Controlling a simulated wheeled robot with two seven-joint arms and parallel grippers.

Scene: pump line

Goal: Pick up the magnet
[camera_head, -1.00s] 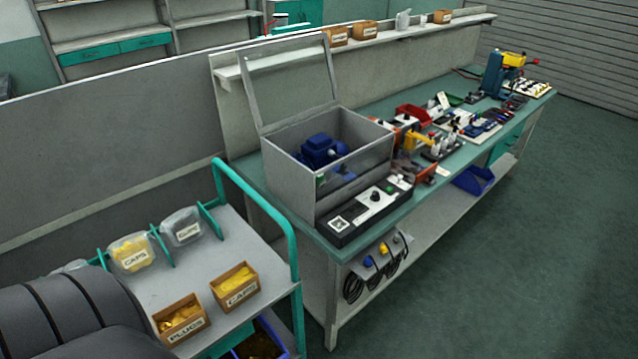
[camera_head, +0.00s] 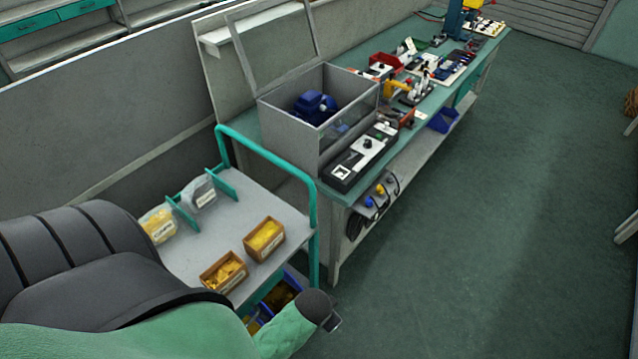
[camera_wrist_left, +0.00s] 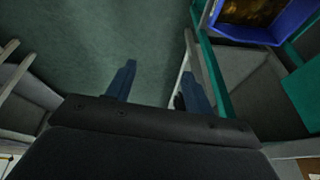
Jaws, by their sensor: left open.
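I cannot make out a magnet in either view. My left gripper (camera_wrist_left: 158,88) shows in the left wrist view with its two dark fingers apart and nothing between them. It hangs over the green floor beside the cart. In the head view my left arm comes in at the bottom left, and only a small part of the gripper (camera_head: 333,324) shows at its end, below the cart. My right gripper is not in view.
The cart (camera_head: 213,248) holds boxes of yellow parts (camera_head: 264,239). A blue bin (camera_wrist_left: 245,33) sits low on it. The workbench (camera_head: 440,82) carries a grey open-lidded case (camera_head: 290,135) with a blue motor and several tools. The floor (camera_head: 480,230) at right is clear.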

